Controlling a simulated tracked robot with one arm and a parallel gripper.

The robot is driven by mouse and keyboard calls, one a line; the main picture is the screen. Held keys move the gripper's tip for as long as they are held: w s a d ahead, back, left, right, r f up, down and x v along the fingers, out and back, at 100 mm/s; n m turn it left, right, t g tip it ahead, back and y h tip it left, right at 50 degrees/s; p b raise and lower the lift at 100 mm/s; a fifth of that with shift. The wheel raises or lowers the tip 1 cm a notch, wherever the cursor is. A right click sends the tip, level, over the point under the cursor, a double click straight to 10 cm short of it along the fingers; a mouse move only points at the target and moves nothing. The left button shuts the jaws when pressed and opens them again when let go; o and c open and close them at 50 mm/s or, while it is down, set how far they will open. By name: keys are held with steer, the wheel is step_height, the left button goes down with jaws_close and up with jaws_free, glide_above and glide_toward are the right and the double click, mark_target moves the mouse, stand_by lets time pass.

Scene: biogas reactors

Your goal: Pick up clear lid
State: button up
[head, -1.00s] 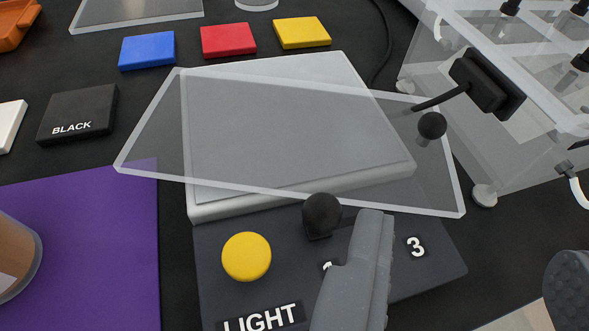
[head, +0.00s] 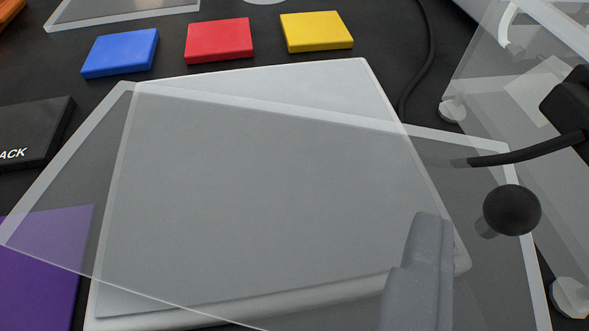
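The clear lid (head: 60,225) is a see-through sheet lying at an angle across a white light panel (head: 95,308), whose surface shows through it. A black round knob (head: 511,210) stands near the lid's right edge; I cannot tell whether it is fixed to the lid. One grey finger of my gripper (head: 425,275) shows at the lower right, over the lid's area and left of the knob. Whether it touches the lid is unclear. The other finger is not in the picture, so I cannot see the opening between them.
Blue (head: 120,52), red (head: 219,40) and yellow (head: 316,32) blocks lie behind the panel. A black block (head: 32,132) and purple mat (head: 45,265) are at left. A clear-walled frame (head: 500,85) and black cable (head: 535,150) stand close at right.

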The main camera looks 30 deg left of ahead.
mark_target(513, 226)
steer(key=b+x, duration=0.1)
steer(key=x, duration=0.2)
steer(key=shift+f, duration=0.25)
jaws_close()
